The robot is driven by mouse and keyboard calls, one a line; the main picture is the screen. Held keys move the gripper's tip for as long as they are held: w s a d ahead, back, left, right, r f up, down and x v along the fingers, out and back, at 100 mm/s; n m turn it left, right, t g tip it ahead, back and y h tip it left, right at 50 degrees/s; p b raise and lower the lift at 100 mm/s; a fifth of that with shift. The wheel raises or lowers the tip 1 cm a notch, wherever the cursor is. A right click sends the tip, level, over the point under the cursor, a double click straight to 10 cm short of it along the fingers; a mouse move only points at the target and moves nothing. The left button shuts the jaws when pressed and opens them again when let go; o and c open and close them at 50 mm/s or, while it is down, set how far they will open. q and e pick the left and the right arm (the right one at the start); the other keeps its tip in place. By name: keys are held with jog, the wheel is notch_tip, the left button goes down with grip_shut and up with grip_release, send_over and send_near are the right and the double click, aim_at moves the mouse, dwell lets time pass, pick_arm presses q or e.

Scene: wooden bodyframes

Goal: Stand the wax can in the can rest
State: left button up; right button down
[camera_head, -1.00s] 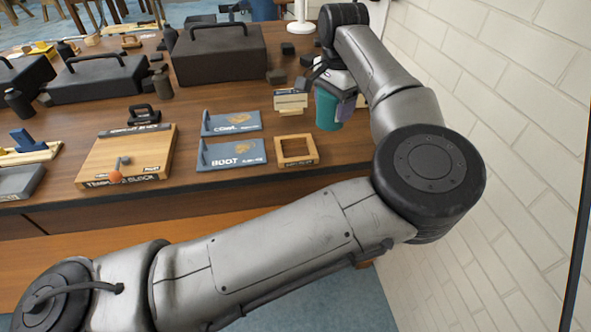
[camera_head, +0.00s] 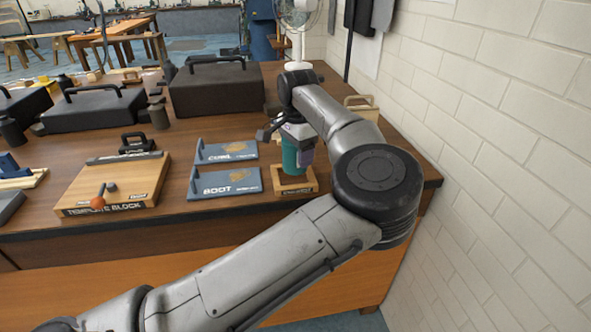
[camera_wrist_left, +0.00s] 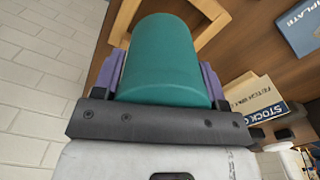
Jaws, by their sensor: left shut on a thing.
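The wax can, a teal cylinder (camera_head: 289,159), is held by my left gripper (camera_head: 297,146), whose purple fingers close on its two sides. It fills the middle of the left wrist view (camera_wrist_left: 163,62). The can rest, a square light-wood frame (camera_head: 296,189), lies on the bench. The can overlaps the rest's opening in the head view and looks upright. Parts of the rest show past the can's far end in the wrist view (camera_wrist_left: 211,12). The gap between can and rest cannot be told exactly. My right gripper is not in view.
Blue-grey BOOT (camera_head: 224,183) and COWL (camera_head: 225,152) boards lie left of the rest. A wooden template block (camera_head: 113,185) is further left. A dark toolbox (camera_head: 216,88) stands behind. A white brick wall (camera_head: 500,130) bounds the right. A stock card (camera_wrist_left: 252,97) shows in the wrist view.

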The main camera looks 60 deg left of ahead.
aim_at(296, 164)
pick_arm(q)
jog(key=shift+s+a+f, duration=0.1)
jog(key=shift+a+f, duration=0.05)
jog(key=shift+a, duration=0.1)
notch_tip(296, 164, down, 4)
jog(key=shift+r+b, duration=0.15)
jog(key=shift+b, duration=0.85)
jog(key=shift+f, duration=0.2)
jog(key=o, duration=1.1)
jog(key=shift+r, duration=0.25)
notch_tip(296, 164, up, 12)
jog(key=p, duration=0.4)
jog(key=shift+f, duration=0.15)
